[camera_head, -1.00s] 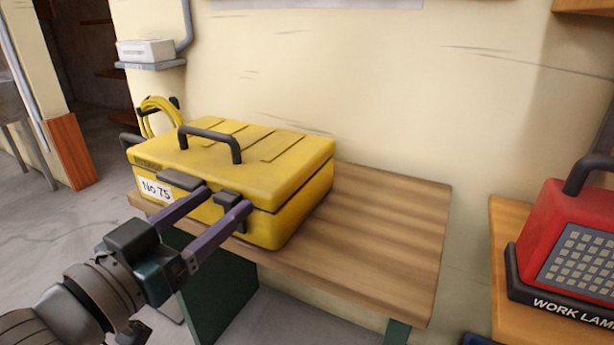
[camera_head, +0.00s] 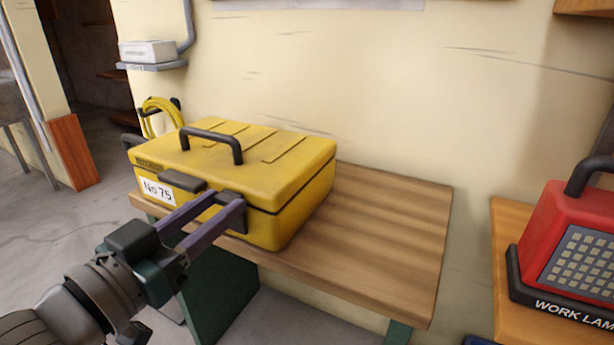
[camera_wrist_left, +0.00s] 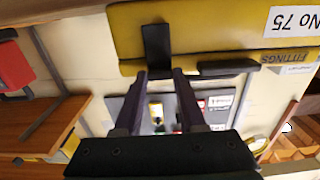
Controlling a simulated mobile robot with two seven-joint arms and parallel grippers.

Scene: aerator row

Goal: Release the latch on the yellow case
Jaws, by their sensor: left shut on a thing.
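The yellow case (camera_head: 275,165) stands closed on the wooden bench, with a black carry handle on its lid. Its black latch (camera_head: 232,198) sits on the front, right of the black front grip (camera_head: 182,180) and the "No 75" label. My left gripper (camera_head: 225,202) is at the case front, its two purple fingers shut on the latch. The left wrist view shows the latch (camera_wrist_left: 157,45) upside down, with its end between the fingertips (camera_wrist_left: 159,74). In the head view the fingers hide part of the latch, so its exact angle is unclear. My right gripper is not in view.
The wooden bench top (camera_head: 380,230) is bare right of the case. A red work lamp (camera_head: 570,245) stands on another wooden surface at the right. A coiled yellow cable (camera_head: 160,115) hangs on the wall behind the case. A small shelf (camera_head: 152,65) holds a white box.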

